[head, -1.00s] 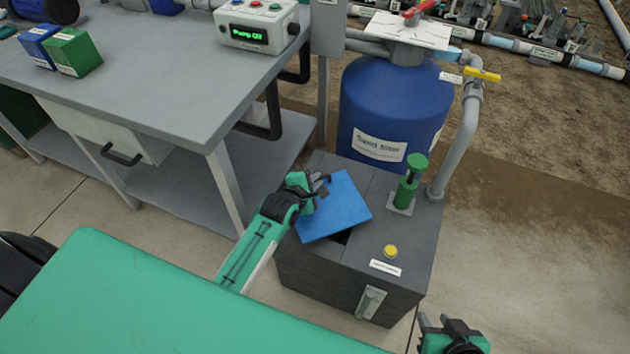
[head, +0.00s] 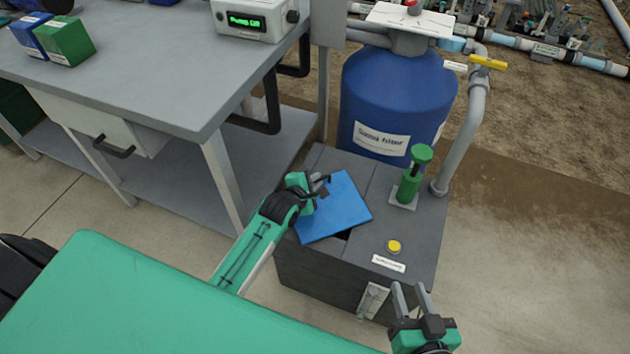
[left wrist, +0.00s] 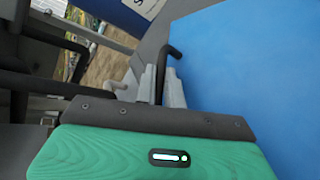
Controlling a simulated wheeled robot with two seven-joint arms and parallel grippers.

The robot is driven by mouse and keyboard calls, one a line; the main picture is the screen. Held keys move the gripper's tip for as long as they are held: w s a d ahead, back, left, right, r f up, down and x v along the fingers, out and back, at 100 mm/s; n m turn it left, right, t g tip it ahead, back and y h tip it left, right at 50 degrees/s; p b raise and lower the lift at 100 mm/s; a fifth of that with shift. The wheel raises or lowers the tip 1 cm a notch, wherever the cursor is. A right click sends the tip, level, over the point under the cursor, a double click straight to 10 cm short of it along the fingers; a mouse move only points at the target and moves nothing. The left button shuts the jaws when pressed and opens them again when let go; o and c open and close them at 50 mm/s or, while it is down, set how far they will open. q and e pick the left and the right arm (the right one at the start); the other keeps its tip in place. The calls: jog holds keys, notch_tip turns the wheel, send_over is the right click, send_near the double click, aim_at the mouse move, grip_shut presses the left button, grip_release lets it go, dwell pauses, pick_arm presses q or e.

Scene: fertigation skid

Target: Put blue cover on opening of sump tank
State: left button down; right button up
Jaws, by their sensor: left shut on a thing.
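The blue cover (head: 339,209) is a flat square plate over the grey sump tank (head: 318,270), turned askew to its edges. A dark part of the opening (head: 343,235) shows past the cover's lower right edge; the rest is hidden under it. My left gripper (head: 321,186) is shut on the black handle of the cover at its upper left side. In the left wrist view the fingers (left wrist: 162,88) close around the handle beside the blue surface (left wrist: 255,70). My right gripper (head: 412,290) is open and empty at the tank's front right corner.
A green hand pump (head: 411,178) and a yellow button (head: 394,246) stand on the tank's right half. The blue sand filter (head: 395,105) rises behind it, with a grey pipe (head: 470,130) at right. A grey workbench (head: 150,75) stands at left.

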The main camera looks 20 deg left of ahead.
dwell(0.4)
pick_arm(q)
jog(key=c, duration=1.4)
grip_release()
jog(key=shift+f, duration=0.1)
